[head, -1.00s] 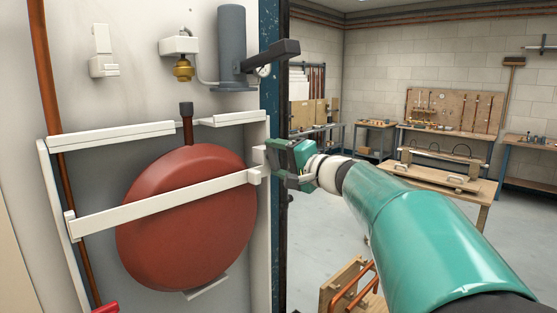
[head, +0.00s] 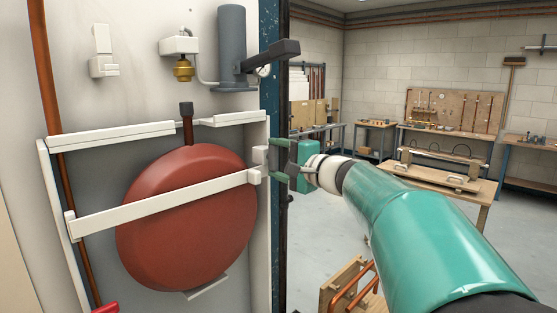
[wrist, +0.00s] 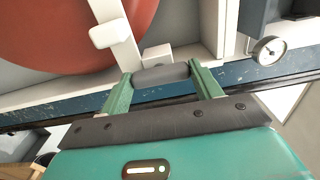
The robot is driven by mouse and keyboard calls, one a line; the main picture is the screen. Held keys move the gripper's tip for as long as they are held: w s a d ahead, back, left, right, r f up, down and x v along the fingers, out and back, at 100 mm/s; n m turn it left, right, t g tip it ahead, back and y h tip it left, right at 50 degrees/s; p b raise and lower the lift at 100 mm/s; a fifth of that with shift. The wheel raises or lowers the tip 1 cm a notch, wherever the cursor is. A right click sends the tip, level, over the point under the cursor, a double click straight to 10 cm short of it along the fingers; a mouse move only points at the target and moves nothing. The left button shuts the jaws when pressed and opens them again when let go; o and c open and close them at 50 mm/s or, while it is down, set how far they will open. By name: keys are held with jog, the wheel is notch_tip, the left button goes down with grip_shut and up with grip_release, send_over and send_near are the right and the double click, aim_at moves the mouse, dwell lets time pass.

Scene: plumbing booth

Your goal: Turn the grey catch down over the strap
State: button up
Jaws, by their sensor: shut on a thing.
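The white strap (head: 165,205) runs across the front of a round red vessel (head: 185,250). Its right end sits at the frame's right upright, just below a small pale block (head: 259,155). The strap (wrist: 122,40) and block (wrist: 157,54) also show in the wrist view. The grey catch (wrist: 160,74) is a short rounded bar beside that block. My gripper (wrist: 161,82) has its two green fingers closed on the catch, one at each end. In the head view my gripper (head: 279,161) is at the right edge of the frame, and the catch is mostly hidden between the fingers.
A blue post (head: 272,110) stands close behind my gripper. Above it are a grey cylinder (head: 232,45), a dark lever (head: 270,55) and a gauge (wrist: 268,50). A copper pipe (head: 48,100) runs down the left.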

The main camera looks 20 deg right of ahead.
jog(key=o, duration=1)
jog(key=shift+s+d, duration=0.1)
jog(key=shift+d, duration=0.05)
jog(key=v, duration=1.3)
jog(key=shift+s, duration=0.3)
jog(key=shift+f, duration=0.1)
